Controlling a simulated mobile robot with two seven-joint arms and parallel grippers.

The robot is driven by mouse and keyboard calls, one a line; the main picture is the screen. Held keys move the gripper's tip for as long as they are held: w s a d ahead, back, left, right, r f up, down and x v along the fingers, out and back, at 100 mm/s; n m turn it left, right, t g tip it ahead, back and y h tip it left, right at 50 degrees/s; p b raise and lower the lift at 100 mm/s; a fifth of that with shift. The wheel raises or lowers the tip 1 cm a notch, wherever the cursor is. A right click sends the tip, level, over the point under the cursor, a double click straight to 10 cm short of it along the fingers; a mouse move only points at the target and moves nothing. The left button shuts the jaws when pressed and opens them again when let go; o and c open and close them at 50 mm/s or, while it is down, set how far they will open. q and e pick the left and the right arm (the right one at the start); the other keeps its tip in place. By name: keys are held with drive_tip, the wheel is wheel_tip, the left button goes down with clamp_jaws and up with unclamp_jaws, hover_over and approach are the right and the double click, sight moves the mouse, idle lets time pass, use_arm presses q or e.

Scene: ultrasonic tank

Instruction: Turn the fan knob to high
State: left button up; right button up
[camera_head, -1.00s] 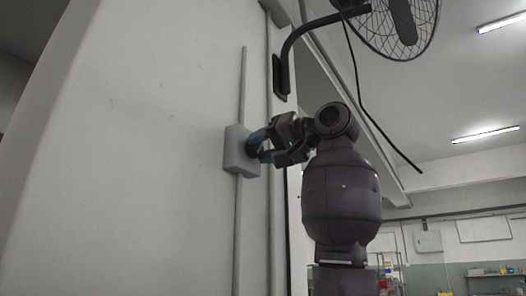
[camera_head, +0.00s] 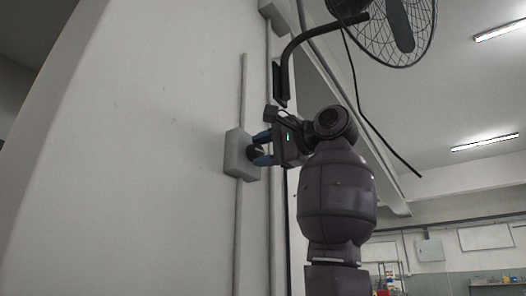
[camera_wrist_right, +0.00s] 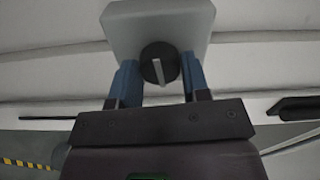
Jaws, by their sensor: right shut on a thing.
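The fan knob (camera_wrist_right: 149,55) is a round black dial with a pale pointer line on the front of a small grey wall box (camera_wrist_right: 120,22). In the wrist view the pointer line runs nearly straight up and down. My right gripper (camera_wrist_right: 158,72) has its blue fingers on both sides of the knob, shut on it. In the head view the box (camera_head: 237,155) is on the white wall, and my right gripper (camera_head: 262,148) reaches it from the right; the fingers partly hide the knob. No setting marks are readable. My left gripper is not in view.
The wall fan (camera_head: 398,25) hangs on a dark bracket (camera_head: 284,62) above my right arm, with a black cord (camera_head: 357,95) hanging down. A thin conduit (camera_head: 241,225) runs up the wall through the box. Shelves and wall panels stand far off at right.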

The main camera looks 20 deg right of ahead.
drive_tip(key=shift+m, duration=0.7)
drive_tip(key=o, duration=0.9)
drive_tip(key=shift+s+d, duration=0.4)
drive_tip(key=shift+s, duration=0.05)
drive_tip(key=b+v, duration=0.2)
drive_tip(key=v, duration=0.7)
drive_tip(key=shift+s+d, duration=0.2)
drive_tip(key=shift+s, duration=0.1)
